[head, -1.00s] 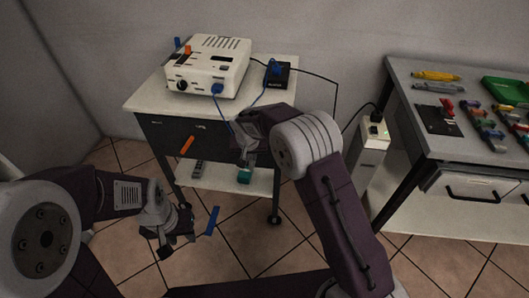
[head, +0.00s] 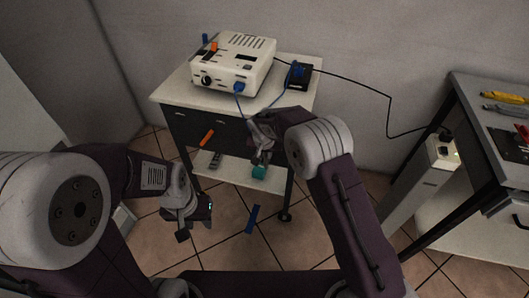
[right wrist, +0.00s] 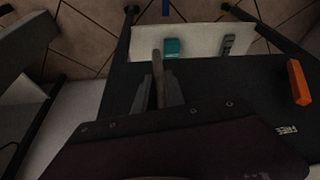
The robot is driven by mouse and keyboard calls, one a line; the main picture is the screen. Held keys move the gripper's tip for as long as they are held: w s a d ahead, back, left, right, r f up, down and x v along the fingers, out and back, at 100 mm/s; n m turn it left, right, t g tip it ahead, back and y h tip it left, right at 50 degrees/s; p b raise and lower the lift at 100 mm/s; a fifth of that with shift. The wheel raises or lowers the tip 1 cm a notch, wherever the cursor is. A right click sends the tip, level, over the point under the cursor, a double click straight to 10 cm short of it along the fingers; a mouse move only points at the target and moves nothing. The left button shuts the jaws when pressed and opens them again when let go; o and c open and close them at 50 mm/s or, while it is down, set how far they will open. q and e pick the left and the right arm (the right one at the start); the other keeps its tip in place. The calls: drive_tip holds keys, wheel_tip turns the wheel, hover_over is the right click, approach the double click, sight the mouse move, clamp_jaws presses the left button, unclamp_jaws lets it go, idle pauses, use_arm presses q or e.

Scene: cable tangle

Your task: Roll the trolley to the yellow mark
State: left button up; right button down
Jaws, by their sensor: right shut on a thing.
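The trolley (head: 171,101) has a pale top, a dark drawer front, a lower shelf and castors. It stands upright by the back wall. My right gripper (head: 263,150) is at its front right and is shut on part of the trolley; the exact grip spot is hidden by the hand. In the right wrist view the fingers (right wrist: 158,85) lie against the dark front (right wrist: 215,85). My left gripper (head: 190,220) hangs open and empty, left of the blue floor strip.
A white instrument (head: 233,62) and a black box (head: 300,77) stand on the trolley. A black cable (head: 388,115) runs to a white power unit (head: 424,175) beside the bench (head: 470,95). A blue strip (head: 252,219) lies on the tiles. Floor between trolley and bench is clear.

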drive_tip(key=shift+a, duration=0.2)
drive_tip(key=c, duration=1.6)
unclamp_jaws()
drive_tip(key=shift+w, duration=0.1)
drive_tip(key=shift+o, duration=1)
drive_tip(key=shift+a, duration=0.2)
drive_tip(key=shift+d, duration=0.1)
drive_tip(key=p+v, duration=0.2)
drive_tip(key=v, duration=0.7)
drive_tip(key=shift+p, duration=0.3)
